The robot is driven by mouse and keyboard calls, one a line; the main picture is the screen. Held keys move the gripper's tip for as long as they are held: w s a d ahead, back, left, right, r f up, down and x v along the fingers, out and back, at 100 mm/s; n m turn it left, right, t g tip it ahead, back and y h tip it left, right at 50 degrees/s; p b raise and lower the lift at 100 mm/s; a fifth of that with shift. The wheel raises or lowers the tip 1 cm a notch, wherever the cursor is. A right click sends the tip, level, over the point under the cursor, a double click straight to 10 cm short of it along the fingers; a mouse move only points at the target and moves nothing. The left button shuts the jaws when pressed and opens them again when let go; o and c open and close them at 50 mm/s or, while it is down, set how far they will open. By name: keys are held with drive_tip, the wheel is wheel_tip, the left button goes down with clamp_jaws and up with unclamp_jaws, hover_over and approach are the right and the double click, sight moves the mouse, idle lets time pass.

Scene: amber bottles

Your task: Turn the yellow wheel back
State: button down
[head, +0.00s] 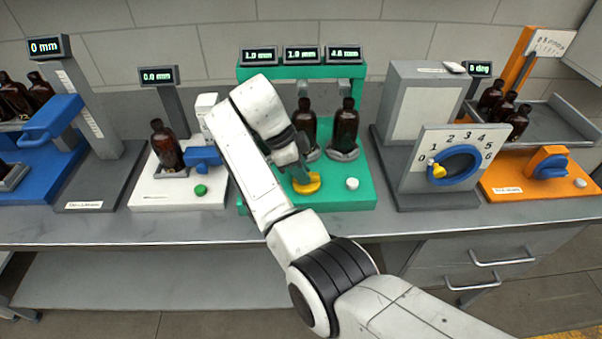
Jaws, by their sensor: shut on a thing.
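The yellow wheel (309,186) lies low at the front of the green station (340,196). My gripper (303,178) reaches down to it from above and is shut on it; the fingers and arm hide part of the wheel. Two amber bottles (346,128) stand upright in grey holders behind the wheel; my arm may hide more. Three displays (302,54) stand above the green frame. The left and middle ones seem to read 1.0 mm; the right one is hard to read.
A white knob (352,183) sits right of the wheel. A white station (150,197) with a bottle and green button stands left. A grey station (420,200) with a numbered blue dial and yellow pointer stands right. An orange station (530,186) is beyond it.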

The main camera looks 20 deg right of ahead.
drive_tip(key=shift+r, duration=0.1)
idle(0.3)
drive_tip(key=c, duration=1)
unclamp_jaws()
drive_tip(key=shift+c, duration=0.2)
drive_tip(key=p+v, duration=0.2)
drive_tip(key=v, duration=0.8)
drive_tip(key=shift+r, duration=0.3)
drive_tip(key=shift+w+a, duration=0.1)
